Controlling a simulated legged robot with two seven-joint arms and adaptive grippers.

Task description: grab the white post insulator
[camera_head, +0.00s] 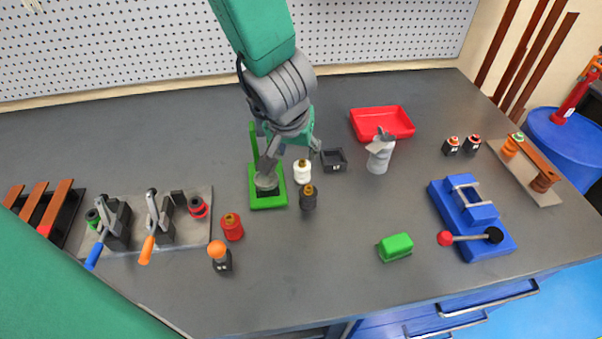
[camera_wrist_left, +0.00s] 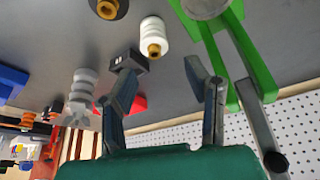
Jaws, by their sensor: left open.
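The white post insulator (camera_head: 302,171) stands upright on the grey bench, with a brass-coloured top. It also shows in the left wrist view (camera_wrist_left: 153,34), ribbed, beyond the fingertips. My left gripper (camera_head: 294,152) hangs from above, just behind and left of the insulator. In the left wrist view its two fingers (camera_wrist_left: 160,74) are spread apart with nothing between them. The insulator appears apart from the fingers. My right gripper is not in view.
A green stand (camera_head: 268,202) with a grey disc is close on the left. A dark insulator (camera_head: 308,197) stands in front, and a small black box (camera_head: 333,160) is on the right. A red tray (camera_head: 382,123) and a grey ribbed piece (camera_head: 379,158) stand farther right. A red insulator (camera_head: 232,227) is front left.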

